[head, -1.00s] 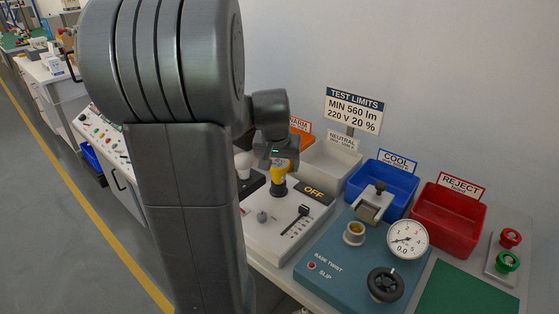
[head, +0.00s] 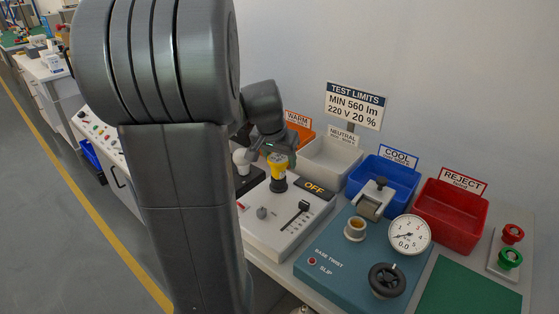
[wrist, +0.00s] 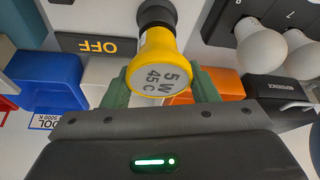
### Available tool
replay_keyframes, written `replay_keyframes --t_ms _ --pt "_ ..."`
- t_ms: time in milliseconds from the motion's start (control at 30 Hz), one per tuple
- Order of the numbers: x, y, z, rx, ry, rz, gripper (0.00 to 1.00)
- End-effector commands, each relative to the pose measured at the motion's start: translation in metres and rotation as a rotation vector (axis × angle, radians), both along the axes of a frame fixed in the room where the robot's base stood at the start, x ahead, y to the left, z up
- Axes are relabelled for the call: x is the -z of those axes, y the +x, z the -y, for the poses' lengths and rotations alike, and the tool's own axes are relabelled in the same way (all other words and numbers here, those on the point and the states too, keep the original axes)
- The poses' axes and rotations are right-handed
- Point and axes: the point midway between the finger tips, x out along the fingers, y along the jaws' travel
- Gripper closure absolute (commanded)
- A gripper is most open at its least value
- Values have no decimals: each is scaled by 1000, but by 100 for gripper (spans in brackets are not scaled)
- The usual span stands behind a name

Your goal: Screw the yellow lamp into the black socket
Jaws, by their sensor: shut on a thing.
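The yellow lamp (head: 278,168) stands upright at the black socket (head: 277,185) on the white-grey control box. In the wrist view the lamp (wrist: 170,46) shows its round "5 W 45 C" end towards me, with its far end at the black socket (wrist: 156,12). How deep its base sits is hidden. My gripper (wrist: 160,88) has its green fingers on either side of the lamp and is shut on it. In the head view my gripper (head: 279,154) is tilted, coming in from behind the lamp's top.
The control box has an OFF display (head: 314,188) and a slider (head: 304,206). White bulbs (wrist: 262,45) stand close beside the socket. Behind are a white bin (head: 325,172), an orange bin (head: 303,134), a blue bin (head: 383,184) and a red bin (head: 448,217). A teal base-twist tester (head: 340,262) stands to the right.

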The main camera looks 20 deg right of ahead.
Motion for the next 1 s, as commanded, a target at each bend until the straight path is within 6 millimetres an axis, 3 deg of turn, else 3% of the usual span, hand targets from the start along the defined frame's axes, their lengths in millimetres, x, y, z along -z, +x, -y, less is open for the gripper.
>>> replay_keyframes --t_ms 200,233,367,733,1000 --pt "3 -1 -1 185 1 -3 69" --pt "2 -2 -1 199 2 -3 45" --pt "1 -2 -1 195 2 -2 21" --pt "-5 -3 -2 192 2 -1 21" --pt "-54 -13 -18 190 2 4 21"
